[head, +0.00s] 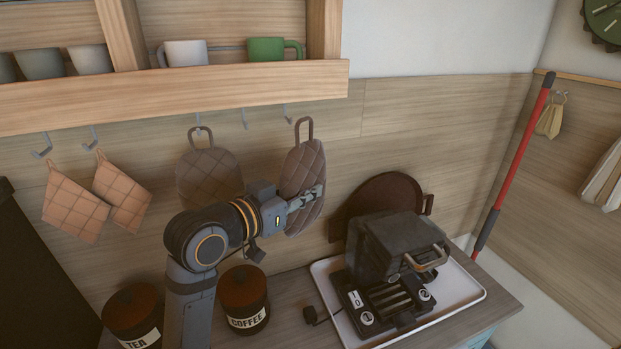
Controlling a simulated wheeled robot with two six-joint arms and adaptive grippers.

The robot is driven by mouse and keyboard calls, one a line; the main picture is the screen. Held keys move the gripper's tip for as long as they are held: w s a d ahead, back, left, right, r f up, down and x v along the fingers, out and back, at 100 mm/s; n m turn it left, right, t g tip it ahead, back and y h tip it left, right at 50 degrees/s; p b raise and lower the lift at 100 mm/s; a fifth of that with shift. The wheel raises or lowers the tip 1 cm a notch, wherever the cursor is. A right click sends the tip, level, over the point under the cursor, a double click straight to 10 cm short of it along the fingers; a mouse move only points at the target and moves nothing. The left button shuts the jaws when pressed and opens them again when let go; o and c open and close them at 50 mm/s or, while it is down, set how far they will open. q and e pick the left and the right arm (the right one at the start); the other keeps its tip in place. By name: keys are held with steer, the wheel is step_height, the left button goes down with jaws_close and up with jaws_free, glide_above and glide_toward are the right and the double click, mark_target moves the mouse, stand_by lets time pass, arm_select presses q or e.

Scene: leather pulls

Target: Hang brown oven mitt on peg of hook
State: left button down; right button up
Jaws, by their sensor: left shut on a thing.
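My left gripper (307,198) is shut on a quilted brown oven mitt (303,165), holding it upright with its loop at the top. The loop is just right of and slightly below a bare hook (288,113) under the shelf. They look apart, though the depth between them is hard to tell. A second brown oven mitt (208,170) hangs from a hook (198,130) to the left, its lower part hidden by my arm. Another bare hook (245,119) is between the two mitts. My right gripper is not in view.
A wooden shelf (180,95) with mugs is above the hooks. Two orange cloths (75,208) hang at the left. Tea and coffee canisters (243,292), a dark appliance on a white tray (470,285) and a round brown board (380,195) stand below.

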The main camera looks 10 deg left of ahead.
arm_select(q)
steer(key=shift+s+a, duration=0.1)
steer(key=shift+a+f, duration=0.1)
steer(key=w+a+f+b, duration=0.2)
steer(key=w+a, duration=0.3)
steer(key=w, duration=0.3)
steer(key=shift+b, duration=0.5)
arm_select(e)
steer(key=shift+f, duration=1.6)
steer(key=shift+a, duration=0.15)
arm_select(q)
steer(key=c, duration=1.2)
jaws_free()
